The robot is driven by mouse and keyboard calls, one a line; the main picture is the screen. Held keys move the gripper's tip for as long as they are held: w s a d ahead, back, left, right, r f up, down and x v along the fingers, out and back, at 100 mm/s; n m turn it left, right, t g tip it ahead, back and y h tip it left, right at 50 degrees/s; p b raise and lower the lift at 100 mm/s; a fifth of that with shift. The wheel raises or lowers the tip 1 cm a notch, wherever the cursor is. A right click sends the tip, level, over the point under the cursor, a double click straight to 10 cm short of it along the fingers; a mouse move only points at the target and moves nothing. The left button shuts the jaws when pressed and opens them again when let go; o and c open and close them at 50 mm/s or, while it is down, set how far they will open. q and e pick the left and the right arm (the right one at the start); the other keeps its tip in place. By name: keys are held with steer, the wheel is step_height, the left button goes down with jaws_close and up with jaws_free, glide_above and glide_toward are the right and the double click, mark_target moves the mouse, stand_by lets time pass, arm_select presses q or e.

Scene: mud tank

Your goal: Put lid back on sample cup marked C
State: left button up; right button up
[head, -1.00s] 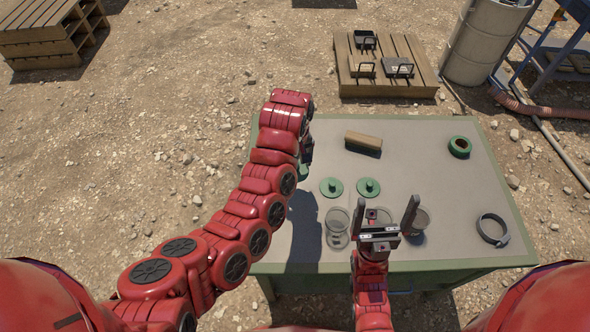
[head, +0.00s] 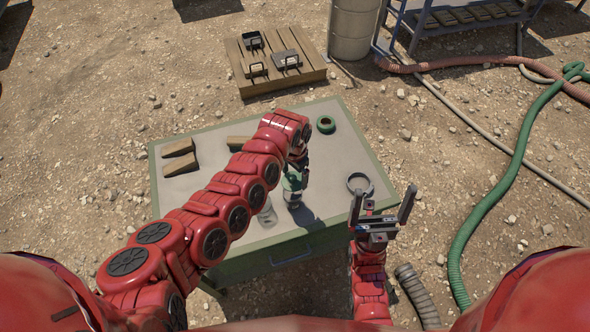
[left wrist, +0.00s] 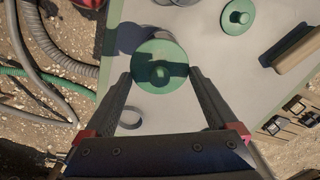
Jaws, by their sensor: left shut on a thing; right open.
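My left gripper (head: 295,170) is shut on a green round lid (left wrist: 160,66) with a knob, held between its fingertips. In the head view this lid (head: 291,182) is over or just above a dark-looking sample cup (head: 293,203); I cannot tell whether they touch. A clear cup (head: 266,216) stands to the left, partly behind my left arm. Another green lid (left wrist: 238,14) lies on the table in the left wrist view. No letter is readable on the cups. My right gripper (head: 381,207) is open and empty, near the table's right front edge.
A pallet (head: 262,68) and a green hose (head: 500,190) lie on the ground beyond.

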mark_target(294, 183)
arm_select(q)
steer(key=shift+w+a+f+b, duration=0.1)
steer(key=shift+a+f+b, duration=0.1)
steer(key=shift+f+b, duration=0.55)
step_height(294, 183, down, 4)
steer(key=b, duration=0.3)
steer(key=shift+d+r, duration=0.1)
steer(key=shift+r, duration=0.15)
steer(key=shift+f+b, duration=0.6)
steer(key=shift+f, duration=0.2)
steer(key=shift+r+p, duration=0.1)
steer(key=shift+p, duration=0.25)
steer(key=shift+f, duration=0.2)
stand_by(0.6)
steer(key=o, duration=0.9)
steer(key=shift+o, duration=0.2)
